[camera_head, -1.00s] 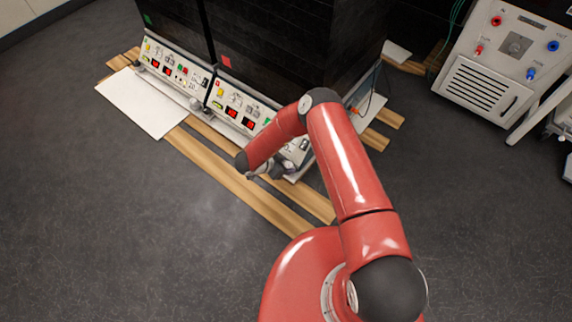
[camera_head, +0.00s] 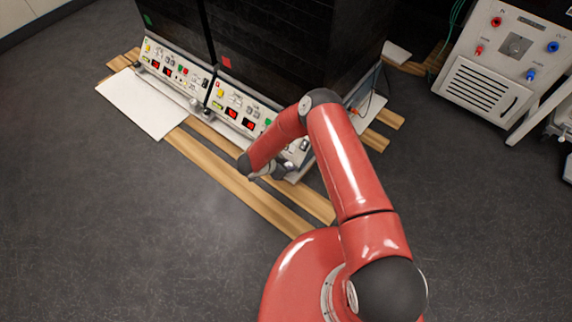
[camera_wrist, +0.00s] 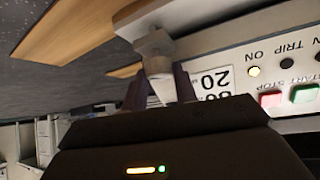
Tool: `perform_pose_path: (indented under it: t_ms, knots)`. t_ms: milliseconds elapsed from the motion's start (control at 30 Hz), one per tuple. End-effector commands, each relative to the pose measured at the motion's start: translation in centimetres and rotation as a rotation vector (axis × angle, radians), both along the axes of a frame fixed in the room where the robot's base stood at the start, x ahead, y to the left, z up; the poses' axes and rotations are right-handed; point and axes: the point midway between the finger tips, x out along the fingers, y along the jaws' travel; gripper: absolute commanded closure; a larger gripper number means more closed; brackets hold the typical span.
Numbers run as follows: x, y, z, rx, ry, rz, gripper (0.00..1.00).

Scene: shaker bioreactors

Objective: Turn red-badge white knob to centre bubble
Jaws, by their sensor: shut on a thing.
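The red badge (camera_head: 226,62) is on the dark right-hand cabinet. I cannot make out the bubble in either view.
The control panel (camera_wrist: 243,62) is close beside my fingers, with red and green buttons. Wooden planks (camera_head: 240,188) lie under the units. A left-hand unit has a green badge (camera_head: 147,20). Open floor lies in front.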

Motion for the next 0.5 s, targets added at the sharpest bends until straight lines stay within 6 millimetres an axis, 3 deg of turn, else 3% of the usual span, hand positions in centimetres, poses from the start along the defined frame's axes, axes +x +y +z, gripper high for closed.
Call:
perform_pose_path:
  t_ms: [500]
  knots:
    - [-0.36, -0.31, 0.08, -0.003, 0.002, 0.385, 0.94]
